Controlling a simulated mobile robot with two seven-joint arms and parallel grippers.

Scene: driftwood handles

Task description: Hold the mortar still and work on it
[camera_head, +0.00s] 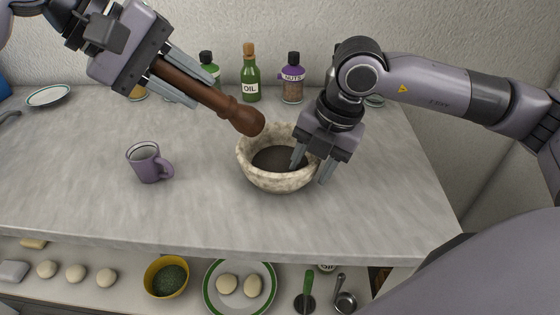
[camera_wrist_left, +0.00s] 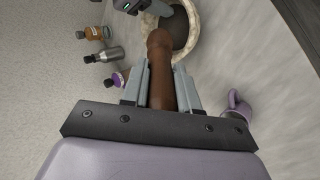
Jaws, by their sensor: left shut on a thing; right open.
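The stone mortar (camera_head: 262,178) stands upright on the counter, with dark contents (camera_head: 275,158) inside. My left gripper (camera_head: 192,96) is shut on a brown wooden pestle (camera_head: 238,112), held tilted with its rounded head above the mortar's left rim. In the left wrist view the pestle (camera_wrist_left: 161,70) lies between the fingers and points at the mortar (camera_wrist_left: 196,42). My right gripper (camera_head: 312,170) is open at the mortar's right side. One finger is inside the bowl and the other outside, with the rim between them; whether they touch the wall cannot be told.
A purple mug (camera_head: 146,164) stands left of the mortar. An oil bottle (camera_head: 250,78), a nuts bottle (camera_head: 292,80) and a green bottle (camera_head: 208,66) stand along the back wall. A plate (camera_head: 48,95) lies at the back left. The counter's front middle is clear.

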